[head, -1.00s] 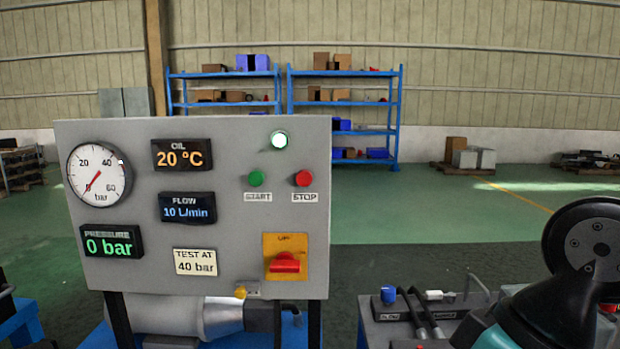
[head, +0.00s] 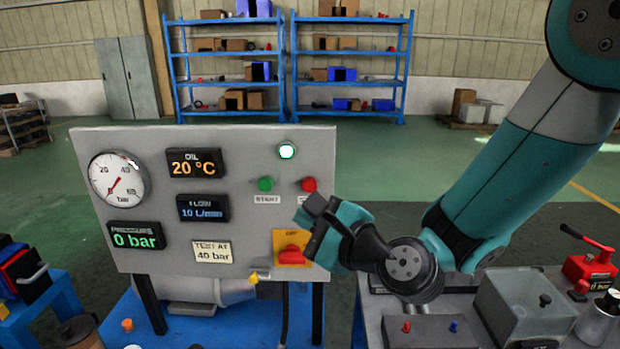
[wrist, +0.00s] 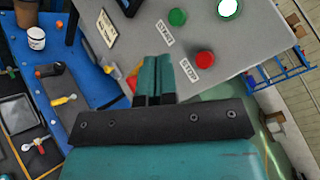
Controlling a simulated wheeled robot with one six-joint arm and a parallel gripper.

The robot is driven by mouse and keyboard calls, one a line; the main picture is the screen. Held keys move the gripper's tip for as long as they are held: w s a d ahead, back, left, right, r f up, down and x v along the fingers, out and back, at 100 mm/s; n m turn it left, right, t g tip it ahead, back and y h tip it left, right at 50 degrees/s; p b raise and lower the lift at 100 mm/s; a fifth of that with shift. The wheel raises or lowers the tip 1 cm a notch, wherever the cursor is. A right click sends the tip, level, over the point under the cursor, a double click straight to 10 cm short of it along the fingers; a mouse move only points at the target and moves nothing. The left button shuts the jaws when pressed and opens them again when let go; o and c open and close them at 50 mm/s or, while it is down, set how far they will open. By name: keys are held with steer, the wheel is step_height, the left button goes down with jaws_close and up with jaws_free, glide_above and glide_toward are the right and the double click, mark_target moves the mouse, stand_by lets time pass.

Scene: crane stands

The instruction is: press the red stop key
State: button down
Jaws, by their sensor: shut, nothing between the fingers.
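The red stop key (head: 309,184) is a round button on the grey control panel (head: 245,245), right of the green start key (head: 265,184). In the wrist view the red stop key (wrist: 205,60) lies beyond and right of my fingertips. My gripper (head: 314,207) is in front of the panel, just below the stop key in the head view, partly covering the STOP label. Its fingers are together and empty in the wrist view (wrist: 155,62). I see no contact with the key; the exact gap cannot be told.
A red switch (head: 291,255) on a yellow plate sits below the keys, partly behind my gripper. A lit white lamp (head: 287,151) is above them. The gauge (head: 117,180) reads near zero. A bench with a clear box (head: 525,305) stands at the right.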

mark_target(310, 191)
steer(key=shift+w, duration=0.1)
steer(key=w+p, duration=0.2)
steer(key=w, duration=0.6)
steer(key=shift+w+d, duration=0.15)
steer(key=shift+w, duration=0.2)
stand_by(1.9)
steer(key=shift+w, duration=0.4)
steer(key=shift+w+p, duration=0.5)
stand_by(0.6)
steer(key=shift+s, duration=0.95)
